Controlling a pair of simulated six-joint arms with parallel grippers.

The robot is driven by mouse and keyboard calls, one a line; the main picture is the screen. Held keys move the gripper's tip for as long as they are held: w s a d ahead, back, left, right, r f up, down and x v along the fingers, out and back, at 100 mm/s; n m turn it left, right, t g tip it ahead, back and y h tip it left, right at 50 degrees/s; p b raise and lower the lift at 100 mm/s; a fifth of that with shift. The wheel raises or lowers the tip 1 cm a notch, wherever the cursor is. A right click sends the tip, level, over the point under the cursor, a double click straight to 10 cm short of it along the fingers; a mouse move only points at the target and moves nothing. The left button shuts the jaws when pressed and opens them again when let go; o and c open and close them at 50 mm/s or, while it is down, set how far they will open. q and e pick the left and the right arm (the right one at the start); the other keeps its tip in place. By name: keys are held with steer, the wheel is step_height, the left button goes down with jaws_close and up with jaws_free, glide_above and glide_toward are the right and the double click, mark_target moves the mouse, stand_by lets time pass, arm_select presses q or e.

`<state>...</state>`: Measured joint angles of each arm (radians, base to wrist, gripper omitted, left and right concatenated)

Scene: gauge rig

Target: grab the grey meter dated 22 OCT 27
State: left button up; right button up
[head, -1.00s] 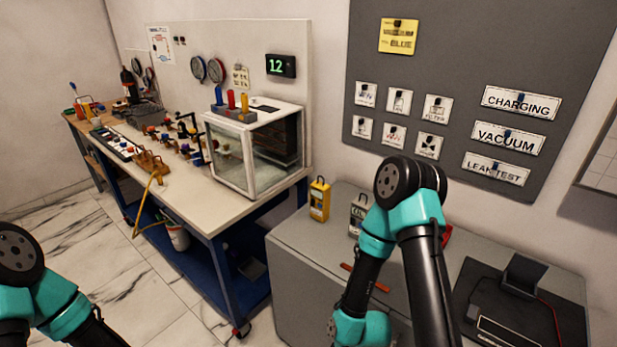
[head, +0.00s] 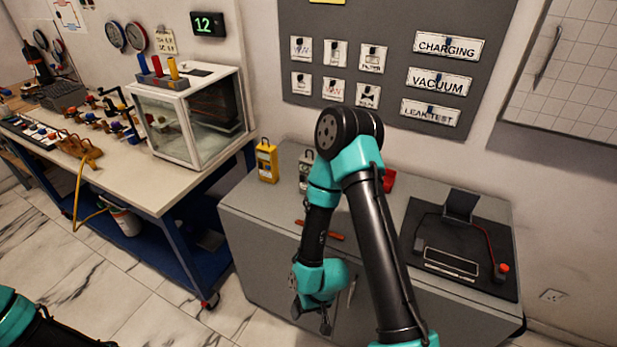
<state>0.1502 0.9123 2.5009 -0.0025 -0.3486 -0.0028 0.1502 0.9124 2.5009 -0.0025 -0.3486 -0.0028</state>
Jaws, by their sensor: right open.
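A grey meter (head: 304,172) with a dark handle stands on the grey cabinet, left of my right arm, which partly covers it. Its date is too small to read. A yellow meter (head: 266,163) stands to its left. A red object (head: 389,181) shows just behind my right arm, mostly hidden. My right gripper (head: 312,318) is open and empty, low in front of the cabinet, well below and apart from the meters. Only part of my left arm shows at the lower left edge; its gripper is out of view.
The grey cabinet (head: 245,203) bears an orange-red tool (head: 320,231) near its front and a black mat (head: 415,222) with a device at the right. A workbench (head: 150,200) with a glass-fronted case (head: 168,130) stands left. A grey label board (head: 395,45) hangs behind.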

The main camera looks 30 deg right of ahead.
arm_select(q)
steer(key=o, duration=1.7)
steer(key=shift+c, duration=0.2)
